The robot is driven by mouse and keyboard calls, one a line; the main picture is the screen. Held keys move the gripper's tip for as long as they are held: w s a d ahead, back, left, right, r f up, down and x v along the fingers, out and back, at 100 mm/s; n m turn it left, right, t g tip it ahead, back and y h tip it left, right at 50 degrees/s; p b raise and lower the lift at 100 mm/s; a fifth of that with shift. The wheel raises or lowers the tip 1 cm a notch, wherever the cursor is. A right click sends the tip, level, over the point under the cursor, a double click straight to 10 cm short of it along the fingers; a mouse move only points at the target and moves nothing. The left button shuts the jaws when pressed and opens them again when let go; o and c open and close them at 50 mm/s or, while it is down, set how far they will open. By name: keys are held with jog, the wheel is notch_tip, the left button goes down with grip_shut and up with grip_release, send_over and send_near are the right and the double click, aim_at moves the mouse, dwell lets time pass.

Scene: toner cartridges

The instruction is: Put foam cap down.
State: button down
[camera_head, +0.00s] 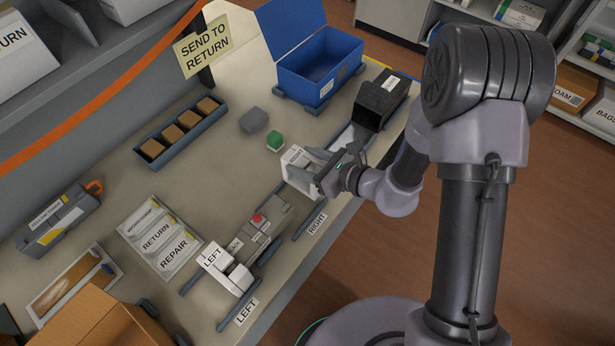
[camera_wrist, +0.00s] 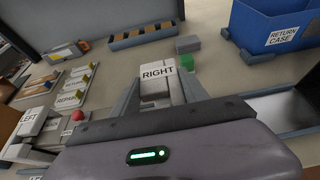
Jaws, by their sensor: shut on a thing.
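A white foam cap marked RIGHT (camera_wrist: 158,72) is between the fingers of my gripper (camera_wrist: 160,90) in the wrist view. In the head view the white cap (camera_head: 297,161) shows at the tip of my gripper (camera_head: 318,168), above or at the right end of the rails; I cannot tell if it touches anything below. My gripper is shut on it. A white foam cap marked LEFT (camera_head: 213,257) sits at the left end of a grey toner cartridge (camera_head: 262,226) with a red knob. The right cap is apart from this cartridge.
A blue open return case (camera_head: 318,75) stands at the back right, beside a black bin (camera_head: 381,98). A green block (camera_head: 275,140) and a grey block (camera_head: 253,119) lie behind my gripper. A tray of brown blocks (camera_head: 178,131) and label cards (camera_head: 160,236) lie left. The table middle is clear.

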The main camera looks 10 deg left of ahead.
notch_tip(320, 180, down, 4)
jog(key=shift+d+f+b, duration=0.1)
jog(key=shift+b, duration=0.55)
jog(key=c, duration=0.6)
grip_release()
